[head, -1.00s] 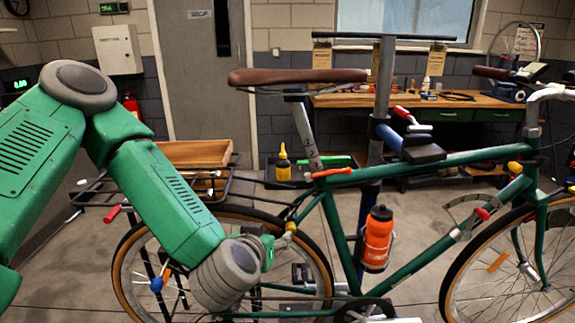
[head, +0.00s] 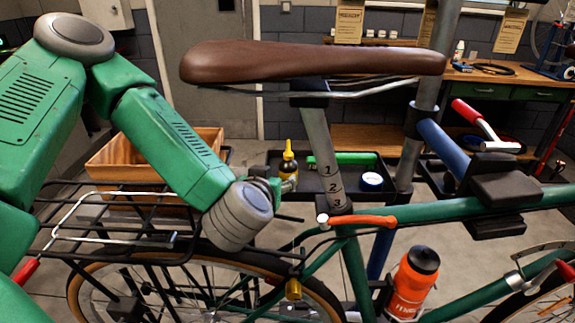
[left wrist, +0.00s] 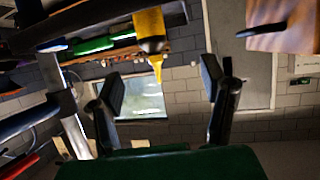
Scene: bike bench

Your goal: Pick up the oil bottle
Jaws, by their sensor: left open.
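In the left wrist view the picture is upside down, and the yellow bottle (left wrist: 150,28) shows at the top, nozzle pointing down. My left gripper (left wrist: 162,85) is open there, with its fingers spread and nothing between them. The bottle lies beyond the fingertips. My right gripper is not in view.
The brown saddle (head: 310,62) and the numbered seat post (head: 318,150) stand close to the bottle. A rear rack (head: 120,225) lies below my arm, with a wooden crate (head: 110,165) behind.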

